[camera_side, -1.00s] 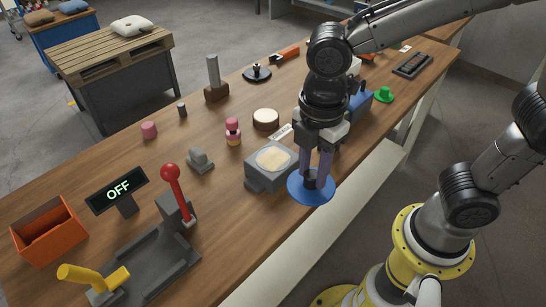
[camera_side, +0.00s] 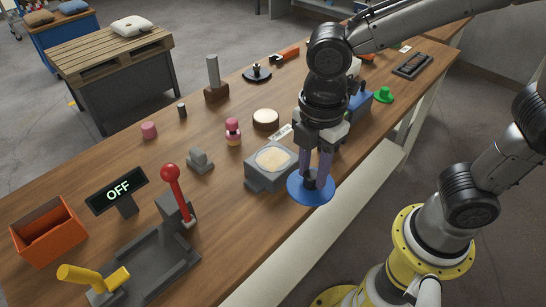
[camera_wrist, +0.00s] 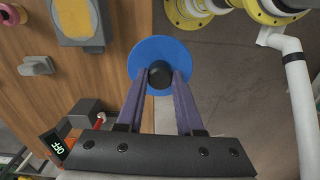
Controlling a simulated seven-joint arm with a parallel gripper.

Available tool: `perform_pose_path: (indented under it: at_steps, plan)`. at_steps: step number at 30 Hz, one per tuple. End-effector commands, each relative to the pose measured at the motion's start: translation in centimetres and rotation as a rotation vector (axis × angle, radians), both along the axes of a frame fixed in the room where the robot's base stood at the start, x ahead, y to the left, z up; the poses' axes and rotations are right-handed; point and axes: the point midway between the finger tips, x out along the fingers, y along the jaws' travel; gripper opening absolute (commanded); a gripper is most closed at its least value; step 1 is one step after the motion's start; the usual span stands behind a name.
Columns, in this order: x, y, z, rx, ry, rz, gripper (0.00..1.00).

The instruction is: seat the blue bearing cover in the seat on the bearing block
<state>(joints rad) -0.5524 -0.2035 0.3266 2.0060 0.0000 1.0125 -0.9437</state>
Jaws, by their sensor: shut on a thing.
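The blue bearing cover (camera_side: 322,194) is a round disc with a dark knob on top. My gripper (camera_side: 311,180) is shut on that knob and points down. The wrist view also shows the blue cover (camera_wrist: 144,49), with the gripper fingers (camera_wrist: 160,78) on either side of the knob. The bearing block (camera_side: 257,179) is a grey block on the table with a round cream seat on its top. It stands left of the cover in the side view, and at the upper left in the wrist view (camera_wrist: 85,41). The cover is apart from the seat, held near the table's front edge.
A grey fixture with a red-knobbed lever (camera_side: 170,174) and a sign reading OFF (camera_side: 117,191) stand to the left. A small grey part (camera_side: 200,161), a pink-topped figure (camera_side: 233,132) and a round cream-topped piece (camera_side: 265,119) lie behind the block. An orange bin (camera_side: 48,232) is far left.

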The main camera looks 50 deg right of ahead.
Motion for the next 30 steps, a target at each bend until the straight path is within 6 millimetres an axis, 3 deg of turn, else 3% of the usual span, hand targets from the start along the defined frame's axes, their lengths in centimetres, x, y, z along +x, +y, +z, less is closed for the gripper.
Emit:
perform_pose_path:
  at_steps: [11, 14, 17, 21, 24, 30]
  plan:
    - [0.6, 0.3, 0.7, 0.006, -0.01, -0.022, 0.0]
    - [2.9, 0.7, 1.5, 0.014, -0.023, -0.075, 0.0]
    - [6.5, 0.1, 2.0, 0.017, -0.029, -0.167, 0.0]
    - [11.3, -1.8, 2.0, 0.016, -0.029, -0.297, 0.0]
    - [13.8, -3.6, 1.5, 0.012, -0.024, -0.368, 0.0]
    - [15.6, -6.1, 0.3, 0.002, -0.003, -0.441, 0.0]
